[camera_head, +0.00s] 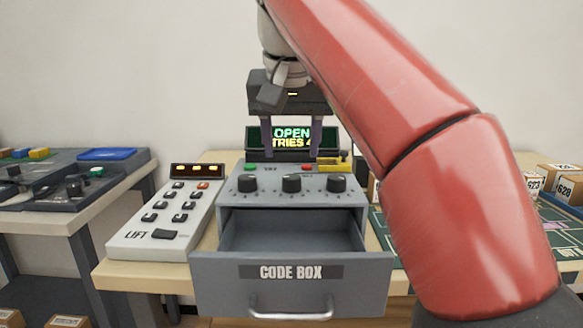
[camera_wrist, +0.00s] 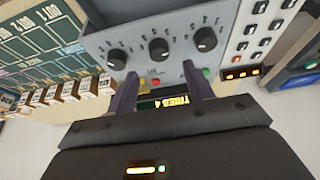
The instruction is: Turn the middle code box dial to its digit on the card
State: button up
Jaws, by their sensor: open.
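The grey code box (camera_head: 350,200) stands on the table with three black dials on its sloped top. The middle dial (camera_head: 291,183) sits between the left dial (camera_head: 247,183) and the right dial (camera_head: 336,183); it also shows in the wrist view (camera_wrist: 159,49). The digit it points at is too small to read. The box's drawer (camera_head: 215,275) is pulled open, and its visible inside looks empty. A display (camera_head: 292,138) reads "OPEN" and "TRIES 4". My gripper (camera_head: 291,150) is open and empty, above and behind the dials, touching none. I cannot make out a card.
A white LIFT keypad (camera_head: 165,222) stands left of the box. Green and red buttons and a yellow part (camera_head: 333,166) lie along the box's back. Small numbered cartons (camera_head: 565,185) and a green board (camera_head: 560,232) are at right. My red arm hides much of the right side.

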aim_at(292, 176)
jog(key=shift+x, duration=3.1)
jog(key=c, duration=1)
jog(key=n+y, duration=0.1)
jog(key=n, duration=0.3)
jog(key=shift+d+y, duration=0.15)
jog(key=shift+y, duration=0.25)
jog(key=shift+n+g+y, duration=0.4)
jog(key=shift+n+y, duration=0.2)
jog(key=shift+n, duration=1.2)
